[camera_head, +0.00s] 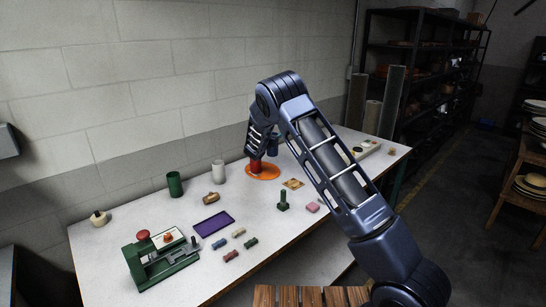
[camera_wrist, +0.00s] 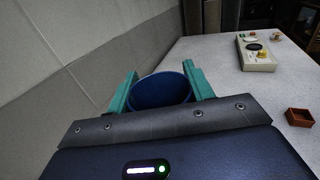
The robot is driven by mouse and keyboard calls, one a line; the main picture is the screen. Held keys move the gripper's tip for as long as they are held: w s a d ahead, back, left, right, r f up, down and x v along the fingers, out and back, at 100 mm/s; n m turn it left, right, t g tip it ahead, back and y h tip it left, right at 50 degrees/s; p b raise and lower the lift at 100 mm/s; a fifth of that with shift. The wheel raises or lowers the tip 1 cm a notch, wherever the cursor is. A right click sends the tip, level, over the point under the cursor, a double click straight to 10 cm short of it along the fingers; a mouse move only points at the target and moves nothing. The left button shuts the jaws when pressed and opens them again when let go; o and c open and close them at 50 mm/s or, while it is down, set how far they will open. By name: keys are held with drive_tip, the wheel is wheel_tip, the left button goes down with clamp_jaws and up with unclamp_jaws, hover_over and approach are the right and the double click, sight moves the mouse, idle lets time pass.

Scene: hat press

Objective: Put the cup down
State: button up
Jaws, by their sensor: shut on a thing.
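The blue cup (camera_wrist: 160,91) is between the two teal fingers of my gripper (camera_wrist: 160,72) in the wrist view. The fingers press on it from both sides, and I see its rim and dark inside. In the head view, a small blue shape (camera_head: 272,147) beside my arm, near the back of the table, looks like the cup. My arm hides most of the gripper there. Whether the cup's base touches the table (camera_wrist: 220,85) is hidden.
A red object (camera_head: 256,167) stands on an orange disc (camera_head: 263,173) close by. A white cup (camera_head: 218,172) and green cup (camera_head: 175,184) stand to the left. The wall is close on the left in the wrist view. A control box (camera_wrist: 257,55) and brown tray (camera_wrist: 300,117) lie right.

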sight(274, 154)
wheel_tip(274, 154, down, 11)
idle(0.6)
drive_tip(key=shift+f, duration=0.2)
drive_tip(key=o, duration=1.3)
